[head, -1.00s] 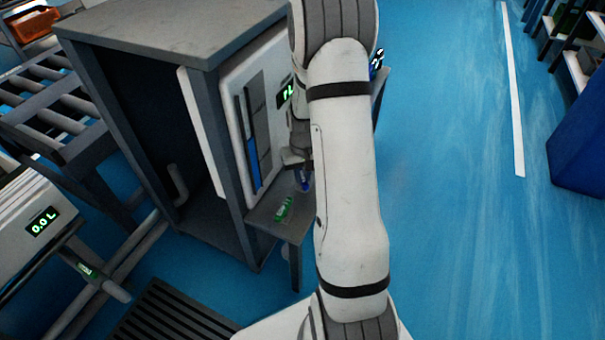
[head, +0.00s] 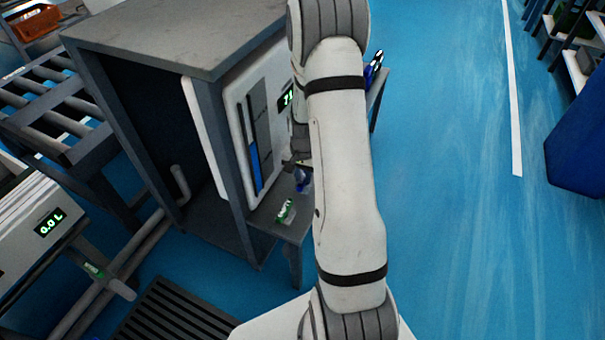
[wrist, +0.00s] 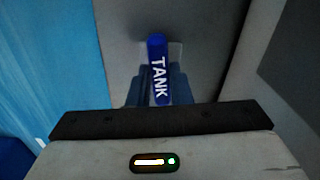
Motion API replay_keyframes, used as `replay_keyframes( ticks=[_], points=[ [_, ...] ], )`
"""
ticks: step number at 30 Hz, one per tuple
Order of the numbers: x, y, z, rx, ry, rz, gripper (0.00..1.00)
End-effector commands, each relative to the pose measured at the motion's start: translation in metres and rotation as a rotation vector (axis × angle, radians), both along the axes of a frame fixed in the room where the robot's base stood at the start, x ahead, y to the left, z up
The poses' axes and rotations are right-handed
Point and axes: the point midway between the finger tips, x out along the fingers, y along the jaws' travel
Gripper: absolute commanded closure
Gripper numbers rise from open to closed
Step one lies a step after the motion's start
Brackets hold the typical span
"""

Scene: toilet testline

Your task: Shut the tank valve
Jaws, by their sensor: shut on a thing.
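The tank valve's blue handle (wrist: 157,58), lettered TANK, stands upright in the middle of the wrist view. My gripper (wrist: 157,90) is shut on this handle, with a finger on each side of it. In the head view my gripper (head: 300,163) is mostly hidden behind my white arm, at the front of the tank cabinet. A bit of blue (head: 303,180) shows just below it; I cannot tell whether it is the handle.
The grey cabinet (head: 150,38) holds a white panel with a blue level bar (head: 254,165). A green labelled piece (head: 286,212) sits on a low ledge beside my arm. A roller conveyor (head: 45,105) stands at left. The blue floor (head: 450,200) at right is clear.

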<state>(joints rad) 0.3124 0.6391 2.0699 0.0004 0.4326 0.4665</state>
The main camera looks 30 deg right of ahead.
Motion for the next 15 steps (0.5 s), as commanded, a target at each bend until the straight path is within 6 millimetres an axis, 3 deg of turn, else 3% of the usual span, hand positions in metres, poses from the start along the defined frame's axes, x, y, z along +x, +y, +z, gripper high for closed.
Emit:
replay_keyframes(
  ticks=[15],
  points=[
    [-0.0005, -0.0012, 0.0, -0.001, 0.001, -0.146, 1.0]
  ],
)
